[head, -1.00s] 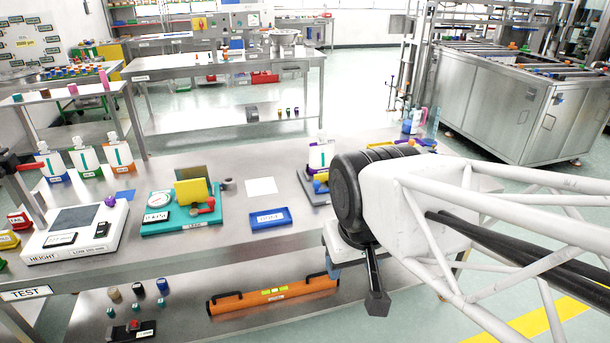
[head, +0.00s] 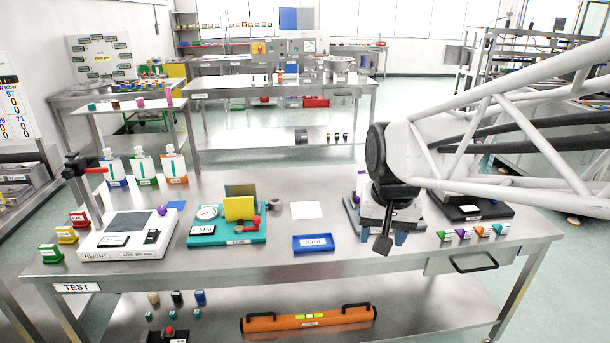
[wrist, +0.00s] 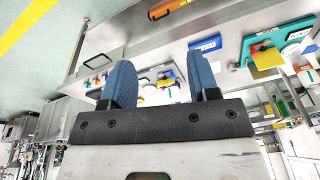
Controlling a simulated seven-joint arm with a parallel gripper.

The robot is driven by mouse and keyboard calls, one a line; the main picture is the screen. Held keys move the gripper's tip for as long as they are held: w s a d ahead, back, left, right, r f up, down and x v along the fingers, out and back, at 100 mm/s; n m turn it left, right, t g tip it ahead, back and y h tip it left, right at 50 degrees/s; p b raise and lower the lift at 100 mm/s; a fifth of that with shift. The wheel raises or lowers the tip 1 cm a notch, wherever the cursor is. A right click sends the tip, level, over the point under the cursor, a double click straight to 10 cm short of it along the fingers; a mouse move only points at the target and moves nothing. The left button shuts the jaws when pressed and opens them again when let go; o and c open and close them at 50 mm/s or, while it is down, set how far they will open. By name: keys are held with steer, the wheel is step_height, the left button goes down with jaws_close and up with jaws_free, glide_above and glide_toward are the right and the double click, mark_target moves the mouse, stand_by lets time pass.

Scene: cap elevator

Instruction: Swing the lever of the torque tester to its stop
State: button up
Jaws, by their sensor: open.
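The device I take for the torque tester (head: 353,212) is a grey-based unit on the bench, mostly hidden behind my gripper (head: 383,238) in the head view. Something purple shows at its back left. In the wrist view, the unit (wrist: 170,78) shows between the fingers, with yellow, red and purple parts and a white bottle. I cannot make out clearly which part is the lever. My gripper also fills the lower wrist view (wrist: 162,64). Its two blue fingers are spread apart with nothing between them, pointing down in front of the unit and apart from it.
Left of the unit are a blue tray (head: 313,244), a white sheet (head: 306,210), a teal tester (head: 226,236) with a yellow plate, and a white height gauge (head: 127,233). Right are a black-based device (head: 473,212) and several coloured pieces (head: 480,231). The bench front is clear.

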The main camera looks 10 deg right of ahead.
steer(key=w+d+f+m+g, duration=0.1)
steer(key=w+d+f+m, duration=0.2)
steer(key=w, duration=1)
steer(key=w+d+f+m, duration=0.2)
steer(key=w, duration=1.2)
steer(key=w+d+f+m, duration=0.1)
steer(key=w+d+f, duration=0.1)
steer(key=w+f, duration=0.3)
steer(key=w+d+f+m, duration=0.2)
steer(key=w+f, duration=0.3)
steer(key=w, duration=0.3)
steer(key=w+d+f+m+g, duration=0.1)
steer(key=w+d+f+m, duration=0.1)
steer(key=w+f, duration=0.4)
steer(key=shift+w+d+f, duration=0.1)
steer(key=shift+w+d, duration=0.4)
steer(key=shift+d, duration=0.3)
steer(key=shift+w+f+m, duration=0.2)
steer(key=shift+w+m, duration=0.05)
steer(key=shift+m, duration=0.05)
steer(key=shift+f, duration=0.1)
steer(key=shift+f, duration=3.8)
jaws_close()
